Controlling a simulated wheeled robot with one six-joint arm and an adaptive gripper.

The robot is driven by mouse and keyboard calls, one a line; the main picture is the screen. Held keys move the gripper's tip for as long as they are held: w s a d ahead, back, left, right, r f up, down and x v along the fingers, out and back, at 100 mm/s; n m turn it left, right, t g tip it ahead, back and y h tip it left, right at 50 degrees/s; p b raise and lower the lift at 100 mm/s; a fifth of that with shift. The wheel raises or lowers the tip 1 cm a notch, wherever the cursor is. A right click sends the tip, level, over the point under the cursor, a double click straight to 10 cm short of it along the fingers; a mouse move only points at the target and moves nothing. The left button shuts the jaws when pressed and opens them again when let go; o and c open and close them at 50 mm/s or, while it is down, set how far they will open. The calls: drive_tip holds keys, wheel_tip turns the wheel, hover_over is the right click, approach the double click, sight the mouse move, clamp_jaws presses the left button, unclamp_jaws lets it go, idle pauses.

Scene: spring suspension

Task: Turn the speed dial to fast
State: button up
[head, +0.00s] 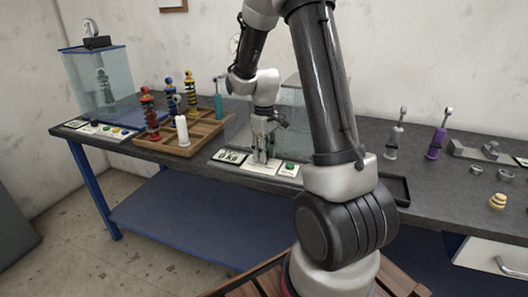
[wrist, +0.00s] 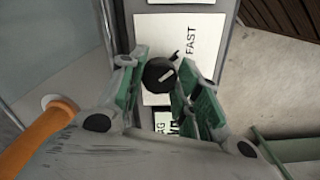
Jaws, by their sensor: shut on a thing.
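The speed dial (wrist: 158,76) is a small round black knob with a pale mark on top, on a white panel (wrist: 151,28) in the wrist view. The mark slants toward the upper right. The word FAST (wrist: 190,40) is printed on the panel to the dial's right. My gripper (wrist: 163,66) has its green-padded fingers closed around the dial, one on each side. In the head view my gripper (head: 262,158) points down at the white panel on the bench front, and its fingers hide the dial.
A display (head: 230,156) lies left of my gripper and a green button (head: 290,166) right of it. A wooden tray (head: 205,133) with several colored dampers stands left on the bench. A clear tank (head: 98,80) is farther left; grey and purple (head: 437,142) dampers stand right.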

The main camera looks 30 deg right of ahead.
drive_tip(key=shift+n, duration=0.5)
drive_tip(key=o, duration=1)
wheel_tip(320, 180, up, 12)
idle(0.6)
